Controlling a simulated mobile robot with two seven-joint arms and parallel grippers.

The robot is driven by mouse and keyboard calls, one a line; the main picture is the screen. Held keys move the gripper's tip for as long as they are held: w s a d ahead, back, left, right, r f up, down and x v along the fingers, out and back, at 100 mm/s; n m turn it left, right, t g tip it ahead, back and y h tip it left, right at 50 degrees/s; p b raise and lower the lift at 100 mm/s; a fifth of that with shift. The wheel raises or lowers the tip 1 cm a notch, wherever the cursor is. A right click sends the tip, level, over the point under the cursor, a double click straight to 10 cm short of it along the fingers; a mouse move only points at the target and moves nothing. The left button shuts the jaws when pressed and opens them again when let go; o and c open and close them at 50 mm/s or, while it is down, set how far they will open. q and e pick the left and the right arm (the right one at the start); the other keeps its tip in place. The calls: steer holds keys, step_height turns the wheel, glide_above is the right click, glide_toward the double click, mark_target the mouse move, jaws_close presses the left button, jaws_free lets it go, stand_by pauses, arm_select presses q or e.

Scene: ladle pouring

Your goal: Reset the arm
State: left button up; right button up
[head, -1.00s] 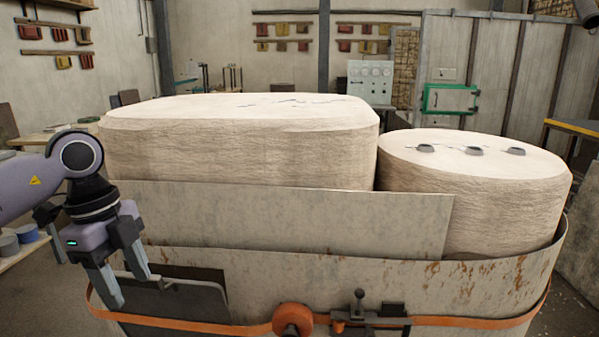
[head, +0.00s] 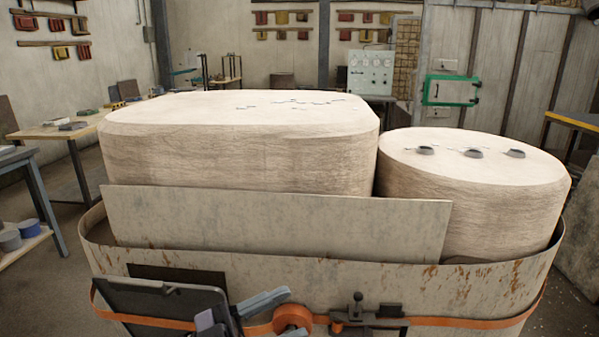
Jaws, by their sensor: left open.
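My left gripper (head: 280,314) is low at the bottom edge of the head view, left of centre. Most of my left arm is out of view. My right gripper is not in view.
A large pale rounded block (head: 240,150) and a round pale block (head: 470,190) with small grey discs stand within the casing. A metal plate (head: 270,222) leans before the larger block. A wooden table (head: 60,130) and a shelf (head: 25,245) stand left.

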arm_select(q)
steer(key=a+f+n+t+y+p, duration=0.2)
steer(key=a+f+n+t+y, duration=0.9)
steer(key=n+y, duration=0.25)
steer(key=s+a+f+n+g+y, duration=0.2)
steer(key=s+a+f+g, duration=0.1)
steer(key=s+f, duration=0.3)
steer(key=s+a+f+n+g+y, duration=0.2)
steer(key=s+f, duration=0.5)
steer(key=f, duration=0.4)
steer(key=shift+a+g+y+p, duration=0.4)
steer(key=shift+a+g+y, duration=0.3)
steer(key=shift+g+y, duration=0.2)
